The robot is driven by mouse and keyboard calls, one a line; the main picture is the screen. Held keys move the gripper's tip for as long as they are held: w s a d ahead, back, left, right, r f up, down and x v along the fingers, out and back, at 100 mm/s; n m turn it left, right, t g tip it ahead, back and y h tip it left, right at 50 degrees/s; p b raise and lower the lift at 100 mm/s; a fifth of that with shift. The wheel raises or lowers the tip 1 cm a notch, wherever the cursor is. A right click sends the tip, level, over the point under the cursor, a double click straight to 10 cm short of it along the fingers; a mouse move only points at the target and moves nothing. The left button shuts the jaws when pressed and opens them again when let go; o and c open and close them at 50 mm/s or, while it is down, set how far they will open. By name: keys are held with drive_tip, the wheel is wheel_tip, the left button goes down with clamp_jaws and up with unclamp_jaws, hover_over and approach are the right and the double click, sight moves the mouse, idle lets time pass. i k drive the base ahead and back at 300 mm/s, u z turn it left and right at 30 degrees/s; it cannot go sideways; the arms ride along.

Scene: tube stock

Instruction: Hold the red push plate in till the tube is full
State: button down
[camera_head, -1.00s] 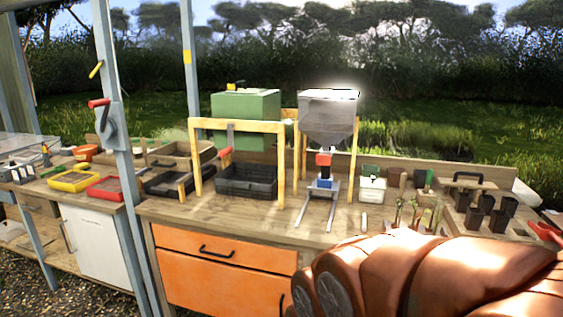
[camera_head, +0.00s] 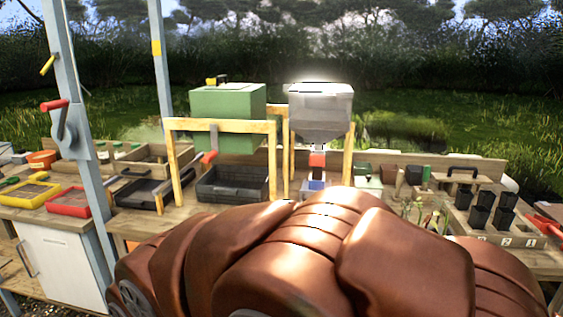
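A red push plate (camera_head: 317,160) sits under the spout of a grey metal hopper (camera_head: 321,112), which stands in a yellow wooden frame at the back of the bench. A blue block (camera_head: 314,183) shows just below the red plate; its lower part is hidden behind my brown arm. I cannot make out a tube under the hopper. My arm covers the front middle of the view, and my gripper does not show.
A green box (camera_head: 228,115) with a red-handled lever stands left of the hopper over a black crate (camera_head: 232,184). Yellow and red trays (camera_head: 70,201) lie farther left beside a blue-grey post (camera_head: 80,130). Black pots (camera_head: 481,208) stand in a wooden tray at right.

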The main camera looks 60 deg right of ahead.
sight(318, 160)
drive_tip(key=z, duration=0.15)
drive_tip(key=i, duration=0.7)
drive_tip(key=z, duration=0.95)
drive_tip(key=i, duration=0.5)
drive_tip(key=z, duration=0.5)
